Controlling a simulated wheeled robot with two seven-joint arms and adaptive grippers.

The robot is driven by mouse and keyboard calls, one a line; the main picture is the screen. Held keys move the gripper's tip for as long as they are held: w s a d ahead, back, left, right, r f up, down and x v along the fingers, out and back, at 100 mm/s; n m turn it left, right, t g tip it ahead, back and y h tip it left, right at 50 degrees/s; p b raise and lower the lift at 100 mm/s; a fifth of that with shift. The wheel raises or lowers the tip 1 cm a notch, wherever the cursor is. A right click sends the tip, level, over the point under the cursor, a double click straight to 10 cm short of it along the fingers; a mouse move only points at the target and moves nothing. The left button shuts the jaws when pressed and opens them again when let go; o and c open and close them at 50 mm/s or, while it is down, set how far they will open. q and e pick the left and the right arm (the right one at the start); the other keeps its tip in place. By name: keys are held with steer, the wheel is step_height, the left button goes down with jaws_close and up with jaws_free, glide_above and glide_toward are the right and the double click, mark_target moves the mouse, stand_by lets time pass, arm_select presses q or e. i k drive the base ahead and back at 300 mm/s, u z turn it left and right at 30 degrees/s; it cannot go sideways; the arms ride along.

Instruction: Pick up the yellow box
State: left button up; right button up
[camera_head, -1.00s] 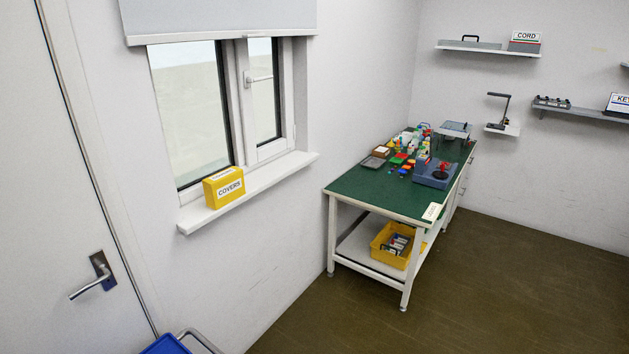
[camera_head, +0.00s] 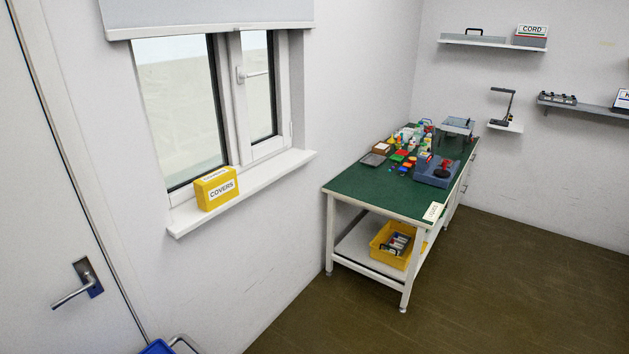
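A yellow box (camera_head: 217,189) with a white label reading "COVERS" stands on the white window sill (camera_head: 262,186), left of the picture's middle. It stands near the left part of the sill, below the window. Another yellow container, an open bin (camera_head: 377,247) holding several items, is on the lower shelf of the green-topped workbench (camera_head: 352,184). Neither of my grippers shows in the head view.
The workbench holds several small coloured parts and a blue-grey device (camera_head: 432,178). A blue tray (camera_head: 158,347) shows at the bottom edge, near the door handle (camera_head: 78,285). Brown floor (camera_head: 500,290) right of the bench is clear.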

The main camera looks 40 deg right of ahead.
mark_target(211, 190)
steer(key=z, duration=0.6)
steer(key=i, duration=1)
